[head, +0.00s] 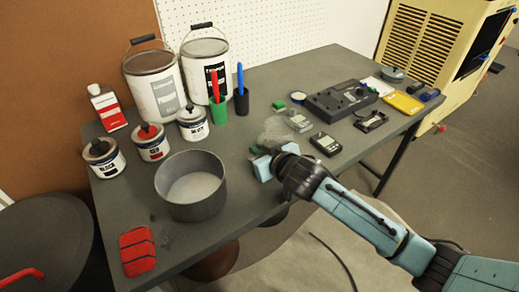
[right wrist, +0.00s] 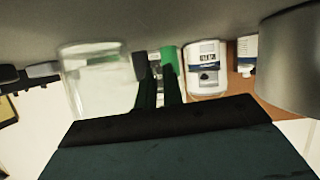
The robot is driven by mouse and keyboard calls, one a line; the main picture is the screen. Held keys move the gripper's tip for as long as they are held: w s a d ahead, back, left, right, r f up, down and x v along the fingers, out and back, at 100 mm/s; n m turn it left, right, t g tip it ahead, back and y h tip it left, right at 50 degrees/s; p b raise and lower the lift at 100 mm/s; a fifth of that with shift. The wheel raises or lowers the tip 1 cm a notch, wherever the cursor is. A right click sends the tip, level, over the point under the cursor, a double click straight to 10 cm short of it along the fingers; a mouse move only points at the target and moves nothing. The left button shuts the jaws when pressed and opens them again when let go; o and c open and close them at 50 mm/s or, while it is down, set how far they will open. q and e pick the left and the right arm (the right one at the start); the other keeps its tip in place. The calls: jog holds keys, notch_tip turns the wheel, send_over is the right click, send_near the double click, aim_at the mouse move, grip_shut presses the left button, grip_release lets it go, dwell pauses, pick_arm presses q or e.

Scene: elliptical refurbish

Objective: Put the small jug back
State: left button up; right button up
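A clear, see-through vessel, which looks like the small jug (head: 277,130), stands on the grey table (head: 240,118) near its middle, just beyond my right gripper (head: 274,159). Its outline is faint in the head view. The right wrist view, which is upside down, shows it upright and larger (right wrist: 95,85), just left of my dark fingers (right wrist: 160,88). The fingers look close together with a narrow gap. I cannot tell whether they hold a handle or touch the vessel. My left gripper is in neither view.
A grey pot (head: 191,187) stands left of the gripper. Paint cans and two buckets (head: 153,88) stand farther back, with green (head: 218,112) and black (head: 241,102) pen cups. Meters and a black device (head: 341,100) lie to the right. The table's front middle is clear.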

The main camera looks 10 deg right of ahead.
jog(key=o, duration=0.4)
jog(key=shift+o, duration=0.2)
